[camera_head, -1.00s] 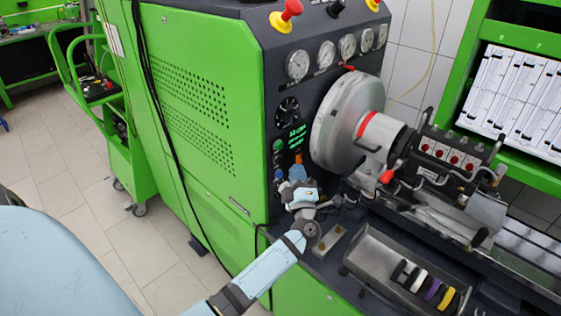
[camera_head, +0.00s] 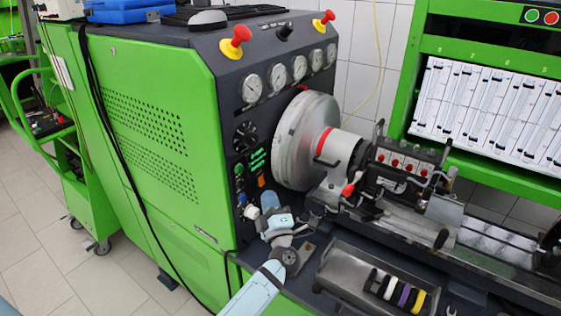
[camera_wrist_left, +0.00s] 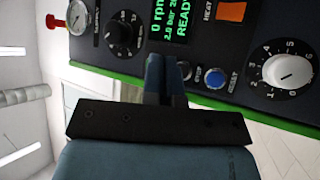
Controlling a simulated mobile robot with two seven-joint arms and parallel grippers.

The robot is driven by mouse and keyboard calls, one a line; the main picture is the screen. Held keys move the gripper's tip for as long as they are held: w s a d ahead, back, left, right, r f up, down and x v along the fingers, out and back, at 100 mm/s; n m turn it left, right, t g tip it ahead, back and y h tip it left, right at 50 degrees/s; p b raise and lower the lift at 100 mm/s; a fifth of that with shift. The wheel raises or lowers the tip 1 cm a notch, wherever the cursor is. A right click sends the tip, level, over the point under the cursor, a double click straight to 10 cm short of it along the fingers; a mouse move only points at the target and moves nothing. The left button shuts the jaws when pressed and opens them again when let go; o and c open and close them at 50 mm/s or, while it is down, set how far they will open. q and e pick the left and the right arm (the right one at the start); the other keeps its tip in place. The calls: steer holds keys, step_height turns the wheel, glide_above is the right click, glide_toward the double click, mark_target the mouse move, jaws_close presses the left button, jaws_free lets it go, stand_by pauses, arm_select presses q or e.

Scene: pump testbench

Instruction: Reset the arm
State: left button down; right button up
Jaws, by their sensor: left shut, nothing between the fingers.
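My left arm reaches in from the bottom of the head view, with its gripper (camera_head: 268,199) low in front of the control panel of the green pump testbench (camera_head: 150,130). In the left wrist view the two dark blue fingers (camera_wrist_left: 166,72) are together, with nothing between them. They point at the panel below the green-lit display (camera_wrist_left: 170,22). A blue button (camera_wrist_left: 215,78) is just right of the fingertips, and a white dial (camera_wrist_left: 289,71) is farther right. The wrist view does not settle whether the fingertips touch the panel. My right gripper is out of view.
An orange switch (camera_wrist_left: 231,11) is on the panel. Right of my arm are the silver drum (camera_head: 294,142) and the pump (camera_head: 405,163). A metal tray (camera_head: 345,272) with several coloured rings lies on the bench. A green cart (camera_head: 95,205) stands left; the floor beside it is clear.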

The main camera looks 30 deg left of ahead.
arm_select(q)
steer(key=s+d+f+m+t+h, duration=0.4)
steer(key=s+d+f+m+h, duration=0.75)
steer(key=m+h, duration=0.7)
steer(key=s+d+f+m+g, duration=0.1)
steer(key=s+f+m+g, duration=0.3)
steer(key=s, duration=0.3)
steer(key=s+d+f+m+g+h, duration=0.1)
steer(key=s+f+m+g, duration=0.3)
steer(key=s, duration=0.4)
step_height(320, 180, down, 2)
steer(key=shift+s+d+f+g, duration=0.1)
steer(key=shift+s+d+g, duration=0.2)
steer(key=shift+d+g, duration=0.25)
